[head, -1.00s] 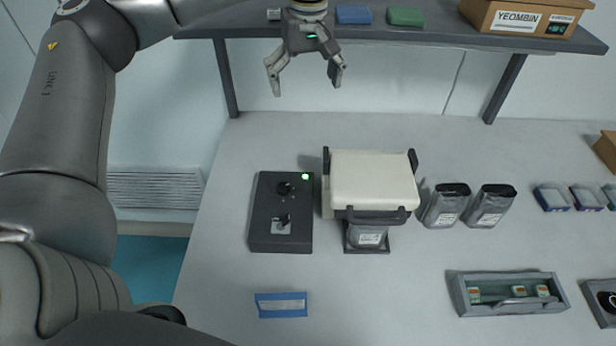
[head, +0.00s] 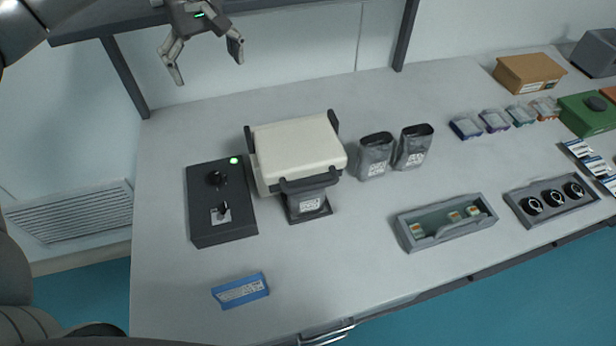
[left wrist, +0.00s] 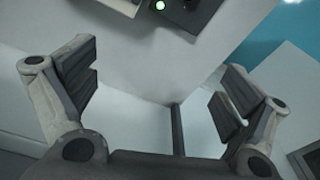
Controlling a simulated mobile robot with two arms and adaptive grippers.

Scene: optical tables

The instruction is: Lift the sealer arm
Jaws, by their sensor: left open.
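The sealer (head: 299,150) stands on the table in the head view, with a cream upper arm and a dark handle bar (head: 311,181) across its front. The arm lies down over a dark pouch (head: 307,204) on a small base below the handle. A dark control box (head: 220,203) with a lit green light stands just left of it. My left gripper (head: 206,66) is open and empty, above and behind the sealer at upper left, well apart from it. Its open fingers (left wrist: 160,95) also show in the left wrist view. My right gripper is not in view.
Two dark pouches (head: 375,155) stand right of the sealer. A grey tray (head: 446,229), a black-knob holder (head: 552,200) and a blue label block (head: 241,291) lie toward the front. A shelf (head: 262,6) runs along the back. Bare table lies around the sealer's front.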

